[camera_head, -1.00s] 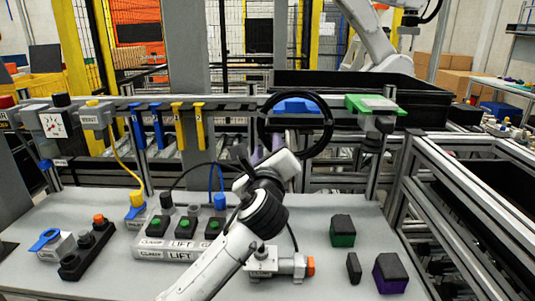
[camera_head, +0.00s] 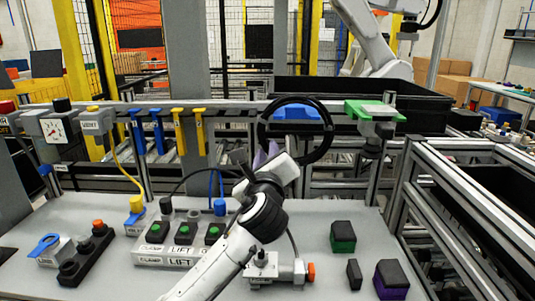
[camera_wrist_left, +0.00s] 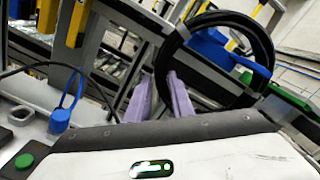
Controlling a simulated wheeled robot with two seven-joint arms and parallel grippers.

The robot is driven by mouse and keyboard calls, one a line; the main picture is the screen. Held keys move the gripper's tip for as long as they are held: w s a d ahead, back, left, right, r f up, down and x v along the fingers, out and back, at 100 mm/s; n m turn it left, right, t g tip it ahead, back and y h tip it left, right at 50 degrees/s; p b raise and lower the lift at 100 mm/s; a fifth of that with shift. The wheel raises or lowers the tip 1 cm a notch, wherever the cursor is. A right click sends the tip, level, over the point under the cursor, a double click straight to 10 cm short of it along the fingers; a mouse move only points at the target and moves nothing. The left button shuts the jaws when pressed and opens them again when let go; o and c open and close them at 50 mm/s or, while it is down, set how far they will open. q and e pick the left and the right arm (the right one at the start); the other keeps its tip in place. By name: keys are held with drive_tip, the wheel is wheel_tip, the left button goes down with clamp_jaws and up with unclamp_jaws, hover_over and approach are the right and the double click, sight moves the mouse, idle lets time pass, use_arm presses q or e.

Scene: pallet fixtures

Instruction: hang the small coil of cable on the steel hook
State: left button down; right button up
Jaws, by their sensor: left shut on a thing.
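The small coil of cable (camera_head: 328,130) is a black upright ring in front of the rail, right of centre in the head view. It also fills the upper right of the left wrist view (camera_wrist_left: 262,45). My left gripper (camera_head: 264,153) has pale purple fingers, one on either side of the coil's lower left part, and is shut on it. The fingers also show in the left wrist view (camera_wrist_left: 160,90). I cannot make out the steel hook; the coil and my gripper may cover part of the rail there. My right gripper is not in view.
Blue hangers (camera_head: 157,130) and yellow hangers (camera_head: 198,132) hang from the rail on the left. A blue part (camera_head: 297,112) shows through the coil. A green-topped block (camera_head: 375,108) sits to its right. Button boxes (camera_head: 183,238) and small blocks (camera_head: 343,238) stand on the grey table.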

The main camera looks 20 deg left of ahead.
use_arm(q)
drive_tip(key=shift+d+r, duration=0.1)
drive_tip(key=shift+r, duration=0.2)
drive_tip(key=shift+r, duration=0.8)
drive_tip(key=v, duration=0.9)
idle(1.1)
